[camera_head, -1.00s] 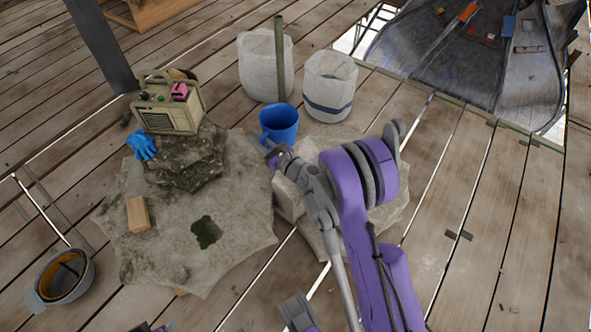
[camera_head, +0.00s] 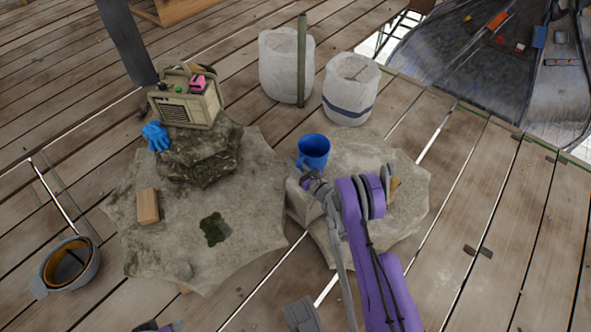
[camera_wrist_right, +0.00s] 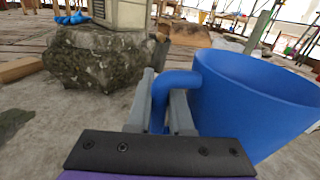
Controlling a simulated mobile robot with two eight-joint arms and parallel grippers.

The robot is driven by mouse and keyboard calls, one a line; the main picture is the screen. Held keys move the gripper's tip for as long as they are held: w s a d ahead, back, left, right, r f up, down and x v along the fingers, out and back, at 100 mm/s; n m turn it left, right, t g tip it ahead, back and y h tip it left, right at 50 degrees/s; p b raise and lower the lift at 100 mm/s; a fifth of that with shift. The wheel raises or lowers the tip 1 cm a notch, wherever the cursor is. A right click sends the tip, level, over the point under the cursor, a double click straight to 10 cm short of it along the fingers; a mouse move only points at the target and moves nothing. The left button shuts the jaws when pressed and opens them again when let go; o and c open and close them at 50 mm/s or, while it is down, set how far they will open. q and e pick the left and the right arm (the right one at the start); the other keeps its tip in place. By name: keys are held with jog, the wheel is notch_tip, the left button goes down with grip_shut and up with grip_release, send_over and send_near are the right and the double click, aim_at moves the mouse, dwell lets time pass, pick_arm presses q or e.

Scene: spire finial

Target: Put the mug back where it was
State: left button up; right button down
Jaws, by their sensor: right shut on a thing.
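The blue mug (camera_head: 314,150) is upright at the far left part of the right-hand pale stone block (camera_head: 405,215) in the head view. I cannot tell whether it rests on the stone or hangs just above it. My right gripper (camera_head: 308,177) is at the mug's near side. In the right wrist view, my right gripper (camera_wrist_right: 160,108) is shut on the handle of the mug (camera_wrist_right: 250,105), with the cup body to the right of the fingers. The mug's base is hidden there.
A beige radio-like box (camera_head: 187,108) sits on a dark rock (camera_head: 200,158), with a blue glove (camera_head: 156,136) beside it. A wooden block (camera_head: 147,206) and moss patch (camera_head: 214,229) lie on the left slab. Two white buckets (camera_head: 285,66) (camera_head: 350,92) stand behind the mug.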

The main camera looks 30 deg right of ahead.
jog(key=shift+f+b, duration=0.5)
jog(key=shift+f, duration=1.6)
jog(key=shift+f, duration=0.1)
jog(key=c, duration=0.8)
grip_release()
